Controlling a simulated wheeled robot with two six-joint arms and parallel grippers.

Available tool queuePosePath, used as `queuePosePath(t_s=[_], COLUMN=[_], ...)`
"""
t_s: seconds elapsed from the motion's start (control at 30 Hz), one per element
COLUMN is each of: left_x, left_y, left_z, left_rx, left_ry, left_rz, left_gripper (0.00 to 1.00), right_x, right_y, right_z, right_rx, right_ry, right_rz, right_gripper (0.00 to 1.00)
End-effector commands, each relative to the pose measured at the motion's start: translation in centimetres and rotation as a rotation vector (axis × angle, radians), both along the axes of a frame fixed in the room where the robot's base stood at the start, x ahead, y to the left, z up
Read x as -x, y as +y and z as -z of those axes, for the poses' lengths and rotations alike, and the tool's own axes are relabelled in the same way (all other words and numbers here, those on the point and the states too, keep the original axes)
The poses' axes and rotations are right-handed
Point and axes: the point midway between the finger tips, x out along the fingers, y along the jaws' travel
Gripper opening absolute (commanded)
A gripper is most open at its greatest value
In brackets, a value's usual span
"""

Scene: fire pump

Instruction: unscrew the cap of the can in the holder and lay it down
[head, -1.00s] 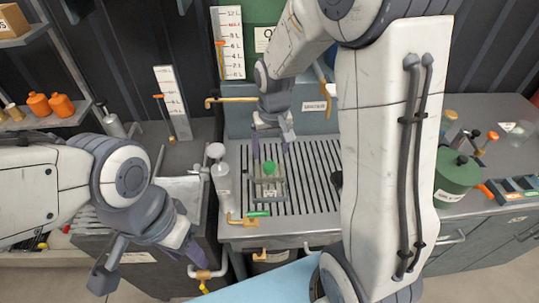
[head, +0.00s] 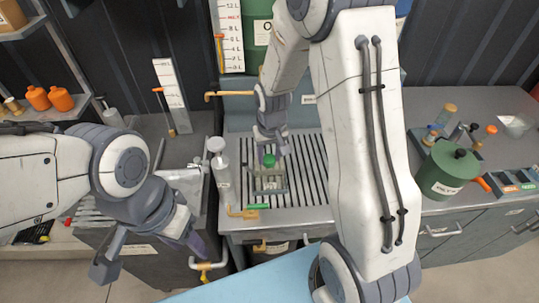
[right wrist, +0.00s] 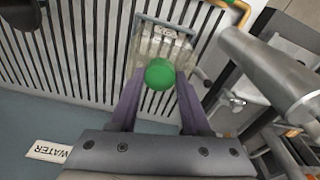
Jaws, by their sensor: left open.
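The can's round green cap (head: 268,159) shows in the head view, and from above in the right wrist view (right wrist: 159,73). The can's pale body (right wrist: 163,43) sits in the holder (head: 270,187) on the slatted bench top, mostly hidden. My right gripper (head: 269,150) points down at the cap. My left gripper (head: 150,262) is open and empty at the lower left, away from the can.
A grey-white cylinder (head: 220,172) stands left of the holder, and a green-handled brass valve (head: 247,211) lies in front of it. A green pot (head: 448,168) stands on the right counter. Slats (head: 310,170) right of the holder are clear.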

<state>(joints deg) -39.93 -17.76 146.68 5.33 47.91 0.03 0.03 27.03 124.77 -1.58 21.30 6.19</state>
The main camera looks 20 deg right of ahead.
Motion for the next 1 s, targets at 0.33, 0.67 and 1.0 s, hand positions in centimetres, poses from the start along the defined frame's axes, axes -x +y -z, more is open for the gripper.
queuePosePath(t_s=[0.33,0.67,1.0], left_x=[0.0,0.0,0.0], left_y=[0.0,0.0,0.0], left_z=[-0.37,0.05,0.03], left_rx=[0.0,0.0,0.0], left_ry=[0.0,0.0,0.0], left_rz=[0.0,0.0,0.0], left_gripper=[0.5,0.5,0.5], right_x=[0.02,-0.03,-0.01], right_y=[-0.05,-0.11,-0.08], right_z=[-0.16,0.05,-0.06], right_rx=[0.0,0.0,-0.001], right_ry=[0.001,-0.001,0.0], right_rz=[-0.057,-0.37,-0.402], right_gripper=[0.0,0.0,0.0])
